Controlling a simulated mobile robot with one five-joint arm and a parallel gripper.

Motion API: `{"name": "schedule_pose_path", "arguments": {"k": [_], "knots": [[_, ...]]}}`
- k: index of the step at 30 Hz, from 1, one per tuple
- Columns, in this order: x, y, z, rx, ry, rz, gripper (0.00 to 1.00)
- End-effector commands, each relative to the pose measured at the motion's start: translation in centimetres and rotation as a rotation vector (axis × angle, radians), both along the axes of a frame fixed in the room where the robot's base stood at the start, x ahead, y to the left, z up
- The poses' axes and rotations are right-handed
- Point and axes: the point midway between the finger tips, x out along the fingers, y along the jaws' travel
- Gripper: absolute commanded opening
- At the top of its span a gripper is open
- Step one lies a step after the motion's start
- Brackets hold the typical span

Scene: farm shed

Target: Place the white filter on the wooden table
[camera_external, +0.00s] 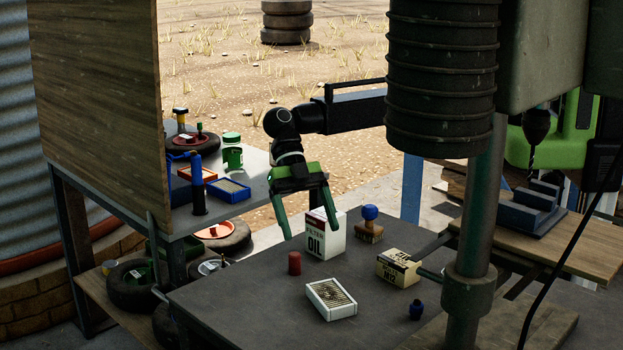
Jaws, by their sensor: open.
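The white filter (318,305), a flat white-framed panel with a pleated face, lies on the dark grey table (230,310) near its front middle. The wooden table (585,262) is at the right, with a light brown top, partly hidden behind a metal post. My gripper (310,231) is open and empty, fingers pointing down. It is above the dark table, up and behind the white filter in the picture. Its right finger overlaps the white oil filter box (325,243); I cannot tell whether they touch.
A red cylinder (294,263), a brush with blue knob (369,228), a cream oil box (397,271) and a dark blue bottle (416,310) surround the filter. A blue vise (527,210) stands on the wooden table. The post (468,270) stands between the tables.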

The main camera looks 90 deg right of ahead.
Motion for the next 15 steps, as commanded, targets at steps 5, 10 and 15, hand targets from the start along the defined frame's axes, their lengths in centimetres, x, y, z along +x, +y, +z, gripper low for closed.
{"name": "schedule_pose_path", "arguments": {"k": [5, 10, 15], "knots": [[-1.2, 3.1, -4.4, 0.000, 0.000, 0.001, 0.85], [-2.1, 5.3, -6.3, 0.000, -0.001, -0.001, 0.85], [-2.2, 5.7, -6.2, 0.000, -0.001, -0.002, 0.85]]}}
